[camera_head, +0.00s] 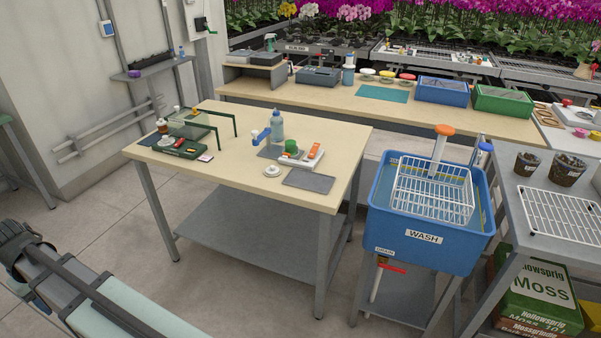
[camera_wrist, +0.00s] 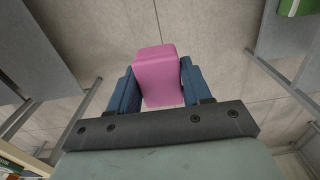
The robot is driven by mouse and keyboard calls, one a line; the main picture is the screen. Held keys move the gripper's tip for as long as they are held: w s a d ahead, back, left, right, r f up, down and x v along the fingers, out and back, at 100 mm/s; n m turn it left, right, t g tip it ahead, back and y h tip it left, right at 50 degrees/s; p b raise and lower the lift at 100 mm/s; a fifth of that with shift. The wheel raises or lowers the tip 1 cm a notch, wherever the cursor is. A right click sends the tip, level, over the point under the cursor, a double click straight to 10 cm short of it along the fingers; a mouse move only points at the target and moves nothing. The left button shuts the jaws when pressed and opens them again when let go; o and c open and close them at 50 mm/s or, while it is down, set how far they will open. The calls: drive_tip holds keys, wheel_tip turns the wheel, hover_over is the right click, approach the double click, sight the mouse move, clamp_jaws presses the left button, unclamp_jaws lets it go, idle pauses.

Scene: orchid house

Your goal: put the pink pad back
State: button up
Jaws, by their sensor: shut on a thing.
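The pink pad (camera_wrist: 158,77) is a block with rounded edges in the wrist view. My gripper (camera_wrist: 160,90) is shut on it, with a blue finger on either side. The pad stands out past the fingertips, over the grey tiled floor. I cannot make out the pad or my gripper's fingers in the head view.
A wooden-topped table (camera_head: 222,168) holds a bottle (camera_head: 277,127), a green tray (camera_head: 184,148) and a grey mat (camera_head: 308,181). A blue wash tub (camera_head: 420,235) with a white rack stands right. The back bench (camera_head: 310,93) has small coloured-topped dishes, a teal mat (camera_head: 382,93) and crates.

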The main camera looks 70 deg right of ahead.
drive_tip(key=s+d+m, duration=0.3)
drive_tip(key=d+m, duration=0.1)
drive_tip(key=d, duration=1.5)
wheel_tip(320, 180, up, 6)
drive_tip(key=m, duration=1.4)
hover_over(339, 166)
drive_tip(key=shift+d+f, duration=0.1)
drive_tip(key=shift+f, duration=4.45)
drive_tip(key=shift+f, duration=0.15)
drive_tip(key=o, duration=1)
